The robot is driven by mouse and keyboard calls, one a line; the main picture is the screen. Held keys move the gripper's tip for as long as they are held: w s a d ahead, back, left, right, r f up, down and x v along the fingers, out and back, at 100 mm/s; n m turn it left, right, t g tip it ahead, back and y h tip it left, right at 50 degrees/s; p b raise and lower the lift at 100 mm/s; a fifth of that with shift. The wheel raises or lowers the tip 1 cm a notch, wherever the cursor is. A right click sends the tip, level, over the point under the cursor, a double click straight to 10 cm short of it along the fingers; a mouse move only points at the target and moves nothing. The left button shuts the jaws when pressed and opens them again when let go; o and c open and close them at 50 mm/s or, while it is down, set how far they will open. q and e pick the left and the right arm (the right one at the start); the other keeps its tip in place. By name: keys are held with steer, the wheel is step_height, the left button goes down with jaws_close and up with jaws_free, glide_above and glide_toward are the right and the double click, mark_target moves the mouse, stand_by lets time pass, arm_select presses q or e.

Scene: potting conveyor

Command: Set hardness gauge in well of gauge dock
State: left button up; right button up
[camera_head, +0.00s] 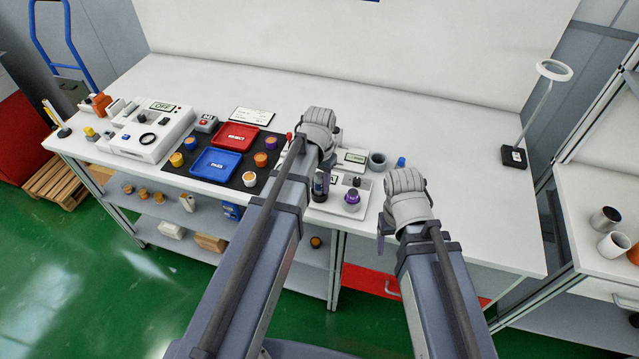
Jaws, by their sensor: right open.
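A white block (331,208), which may be the gauge dock, sits near the table's front edge between my arms. A purple-topped piece (352,197) and a small black knob (356,181) stand on it. A dark upright cylinder (320,188) is at its left end; I cannot tell whether it is the hardness gauge or whether it is held. My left gripper (321,172) is over this end, mostly hidden by its own wrist; its jaws cannot be made out. My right gripper (382,226) is open, right of the block at the front edge, largely hidden by its wrist. No well is clearly visible.
A dark mat holds a red tray (236,137), a blue tray (215,163) and several coloured pots. A white tester (150,132) stands at left. The table's right side is clear up to the lamp (514,156).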

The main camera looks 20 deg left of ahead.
arm_select(q)
steer(key=o, duration=0.4)
steer(key=shift+r, duration=0.1)
step_height(320, 180, up, 12)
steer(key=p, duration=1.2)
steer(key=shift+r, duration=0.1)
steer(key=shift+m+y, duration=0.4)
steer(key=shift+y, duration=0.2)
steer(key=s+d, duration=0.3)
steer(key=s, duration=0.1)
steer(key=s+d, duration=0.4)
steer(key=s, duration=0.1)
steer(key=s+d, duration=0.3)
steer(key=s, duration=0.2)
steer(key=shift+s+d, duration=0.2)
steer(key=shift+d, duration=0.05)
